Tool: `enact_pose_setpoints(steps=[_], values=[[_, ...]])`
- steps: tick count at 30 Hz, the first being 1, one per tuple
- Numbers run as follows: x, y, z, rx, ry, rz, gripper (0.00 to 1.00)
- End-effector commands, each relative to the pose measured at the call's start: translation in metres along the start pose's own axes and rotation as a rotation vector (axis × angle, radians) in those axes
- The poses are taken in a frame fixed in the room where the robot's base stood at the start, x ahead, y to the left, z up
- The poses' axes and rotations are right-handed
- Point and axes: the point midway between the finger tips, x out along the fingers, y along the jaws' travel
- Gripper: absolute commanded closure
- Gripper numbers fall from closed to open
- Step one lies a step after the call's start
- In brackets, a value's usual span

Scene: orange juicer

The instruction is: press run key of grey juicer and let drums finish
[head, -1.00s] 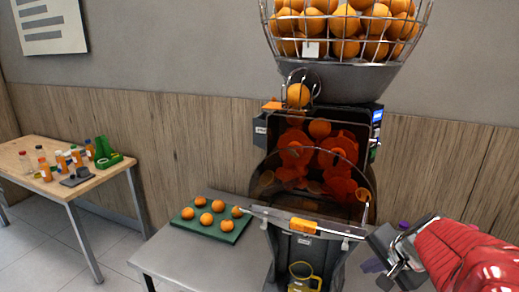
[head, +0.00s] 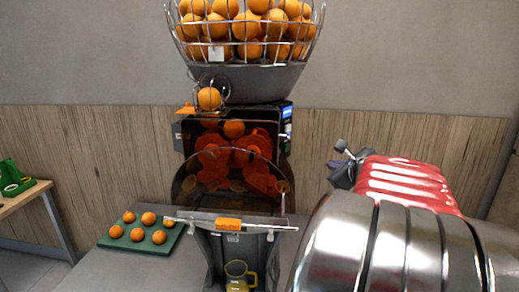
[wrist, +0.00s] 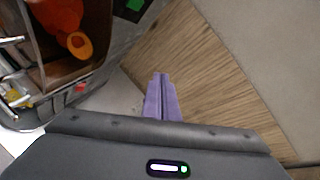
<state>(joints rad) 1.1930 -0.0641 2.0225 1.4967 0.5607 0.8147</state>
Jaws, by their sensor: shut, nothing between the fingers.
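The grey juicer (head: 225,262) stands in the middle of the head view, with orange-red drums (head: 235,155) behind a clear cover. A small lit blue screen (head: 287,112) is on its upper right side; I cannot make out the run key. My gripper (head: 338,161) is to the right of the juicer, apart from it, at about drum height. In the wrist view my purple fingers (wrist: 161,80) are together and empty, pointing past the juicer's side (wrist: 40,105), which fills the left. A small red spot (wrist: 80,88) shows on that side.
A wire basket of oranges (head: 245,32) tops the juicer. A yellow jug (head: 238,277) stands below its front. A green tray (head: 125,238) with several oranges lies on the table at left. A wood-panelled wall (wrist: 205,75) is behind.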

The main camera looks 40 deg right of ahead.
Motion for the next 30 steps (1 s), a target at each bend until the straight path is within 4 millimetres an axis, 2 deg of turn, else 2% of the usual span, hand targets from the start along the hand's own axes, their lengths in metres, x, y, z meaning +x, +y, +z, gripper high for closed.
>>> enact_pose_setpoints(steps=[1,5,20,30], values=[[0.001,0.0,0.011,0.041,-0.03,-0.001,1.0],[0.001,0.0,0.025,0.105,-0.071,-0.002,1.0],[0.002,0.001,0.028,0.111,-0.074,-0.004,1.0],[0.022,0.014,0.046,0.111,-0.074,-0.004,1.0]])
